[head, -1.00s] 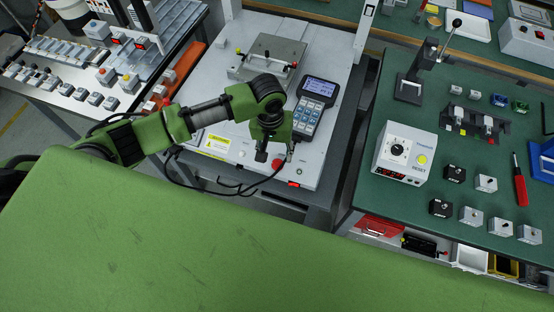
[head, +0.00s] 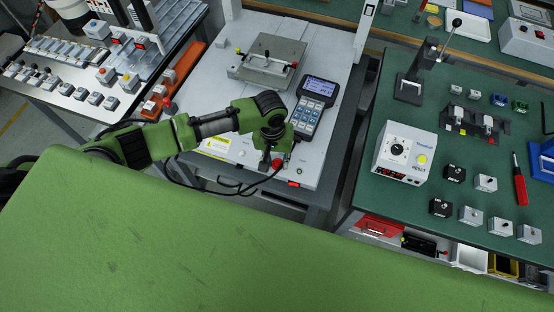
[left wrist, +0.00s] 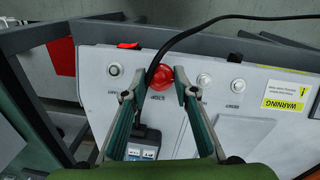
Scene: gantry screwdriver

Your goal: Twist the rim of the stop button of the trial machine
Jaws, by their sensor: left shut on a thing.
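The trial machine (head: 318,165) is a light grey panel on a stand in the middle of the head view. Its red stop button (head: 277,163) sits near the front edge, and it shows from above in the left wrist view (left wrist: 160,77), with the word STOP beside it. My left gripper (head: 271,160) is down at the button. In the left wrist view its two fingers (left wrist: 155,87) lie on either side of the red cap, shut on it. The exact finger contact on the rim is partly hidden. My right gripper is not in view.
A handheld keypad (head: 313,108) lies right of my left wrist. A black cable (left wrist: 215,22) runs close by the button. White and grey buttons (left wrist: 204,80) flank it. A metal fixture (head: 268,62) stands further back. A green bench (head: 470,130) with parts is at right.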

